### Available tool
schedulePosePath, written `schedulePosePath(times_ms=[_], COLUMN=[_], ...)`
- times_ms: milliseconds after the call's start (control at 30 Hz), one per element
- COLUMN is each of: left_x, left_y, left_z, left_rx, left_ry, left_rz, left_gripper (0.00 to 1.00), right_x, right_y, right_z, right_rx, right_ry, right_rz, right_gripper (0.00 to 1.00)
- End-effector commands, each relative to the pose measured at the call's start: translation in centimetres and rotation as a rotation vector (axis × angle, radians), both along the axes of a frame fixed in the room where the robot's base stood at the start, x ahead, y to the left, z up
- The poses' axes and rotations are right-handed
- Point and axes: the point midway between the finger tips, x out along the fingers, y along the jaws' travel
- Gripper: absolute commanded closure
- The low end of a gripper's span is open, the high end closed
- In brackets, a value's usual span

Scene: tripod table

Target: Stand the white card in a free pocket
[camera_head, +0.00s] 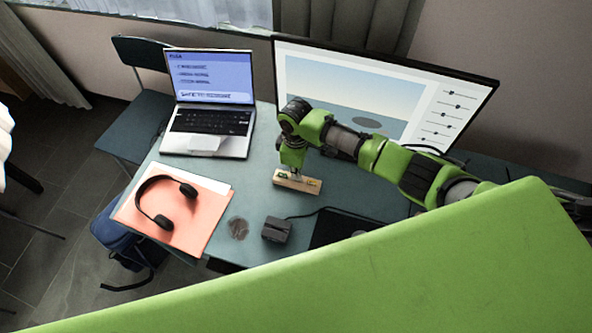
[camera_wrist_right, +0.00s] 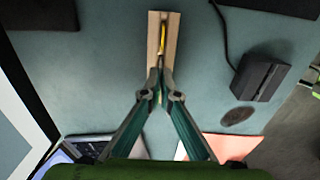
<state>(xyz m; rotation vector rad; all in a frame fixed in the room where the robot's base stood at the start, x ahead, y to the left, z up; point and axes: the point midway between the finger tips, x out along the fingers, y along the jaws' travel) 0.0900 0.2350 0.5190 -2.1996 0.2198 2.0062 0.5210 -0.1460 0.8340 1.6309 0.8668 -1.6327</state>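A pale wooden block (camera_head: 306,185), long and narrow, lies on the table below my right gripper (camera_head: 294,174). In the right wrist view the wooden block (camera_wrist_right: 154,28) has a thin yellow strip (camera_wrist_right: 162,40) along it. There my right gripper (camera_wrist_right: 161,66) has its fingertips close together over the block. A thin edge shows between the fingers; whether they grip it I cannot tell. No white card can be made out with certainty, and the block's pockets are too small to tell apart. My left gripper is not in view.
An open laptop (camera_head: 209,122) and a large monitor (camera_head: 380,88) stand at the back. Headphones (camera_head: 163,221) lie on an orange folder (camera_head: 204,207) at the left. A dark grey block (camera_head: 276,229) with a cable and a dark round patch (camera_head: 238,228) are nearer the front.

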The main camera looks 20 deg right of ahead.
Motion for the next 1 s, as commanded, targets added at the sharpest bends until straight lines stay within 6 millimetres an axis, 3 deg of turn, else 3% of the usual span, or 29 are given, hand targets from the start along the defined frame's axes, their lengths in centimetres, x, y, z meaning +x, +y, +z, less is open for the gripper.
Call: schedulePosePath(times_ms=[533, 633, 1000], left_x=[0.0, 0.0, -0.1], left_y=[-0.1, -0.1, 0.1], left_z=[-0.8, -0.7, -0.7], left_rx=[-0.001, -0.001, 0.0], left_ry=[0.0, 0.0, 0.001], left_rz=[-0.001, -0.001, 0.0], left_gripper=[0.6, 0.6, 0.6], right_x=[0.0, 0.0, 0.0], right_y=[0.0, 0.0, 0.0], right_z=[-1.5, -1.3, -1.1], right_rx=[-0.001, -0.001, 0.0], right_ry=[0.001, 0.001, -0.001], right_rz=[0.0, 0.0, 0.0], right_gripper=[1.0, 0.76, 0.76])
